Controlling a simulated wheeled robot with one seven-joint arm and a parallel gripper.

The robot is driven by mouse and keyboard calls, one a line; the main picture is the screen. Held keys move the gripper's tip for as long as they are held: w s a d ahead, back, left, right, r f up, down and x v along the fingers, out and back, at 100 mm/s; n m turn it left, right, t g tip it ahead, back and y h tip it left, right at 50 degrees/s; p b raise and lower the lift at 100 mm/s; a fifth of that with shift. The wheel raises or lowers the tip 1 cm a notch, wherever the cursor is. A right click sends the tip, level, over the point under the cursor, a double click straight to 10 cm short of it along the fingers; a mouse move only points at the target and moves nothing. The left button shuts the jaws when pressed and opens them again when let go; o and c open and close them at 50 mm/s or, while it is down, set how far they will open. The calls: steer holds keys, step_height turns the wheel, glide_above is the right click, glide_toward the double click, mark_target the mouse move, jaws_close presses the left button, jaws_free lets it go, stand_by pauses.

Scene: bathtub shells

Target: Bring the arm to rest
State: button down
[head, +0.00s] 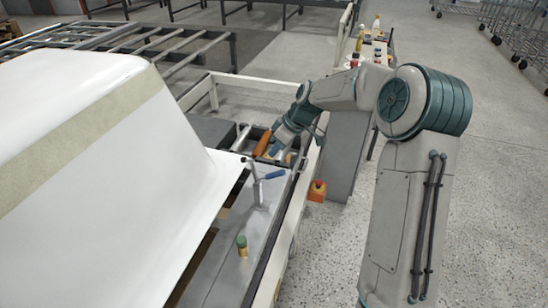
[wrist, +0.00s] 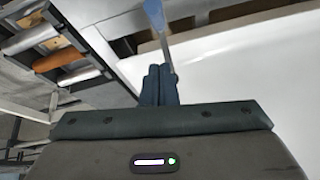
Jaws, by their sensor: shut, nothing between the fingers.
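My gripper (head: 275,149) is at the end of my bent arm, over the bench strip beside the white bathtub shell (head: 95,160). In the wrist view its two dark fingers (wrist: 158,84) are together with nothing between them. A blue-handled tool (wrist: 154,14) shows just beyond the fingertips there. I cannot tell whether the fingers touch it. The shell's white surface (wrist: 245,65) fills the right of the wrist view.
An orange cylinder (head: 262,142) lies near my gripper. A green-capped bottle (head: 242,246) stands on the bench strip. An orange-red box (head: 317,191) is beside the pale rail (head: 294,215). Several bottles stand on a stand at the back. Open floor (head: 500,190) lies right.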

steer(key=s+d+r, duration=0.1)
steer(key=d+r, duration=0.4)
steer(key=s+d+r+m+h+p, duration=0.1)
steer(key=s+m, duration=0.3)
steer(key=s, duration=0.6)
steer(key=s+d+r+m+t+h+p, duration=0.1)
steer(key=s+r+m, duration=0.3)
steer(key=s, duration=0.7)
steer(key=s+d+r+m+h+p, duration=0.2)
steer(key=s+r+m+h+p, duration=0.1)
steer(key=s, duration=0.8)
steer(key=shift+r+m+p, duration=0.25)
steer(key=shift+m+p, duration=0.05)
steer(key=shift+m, duration=0.1)
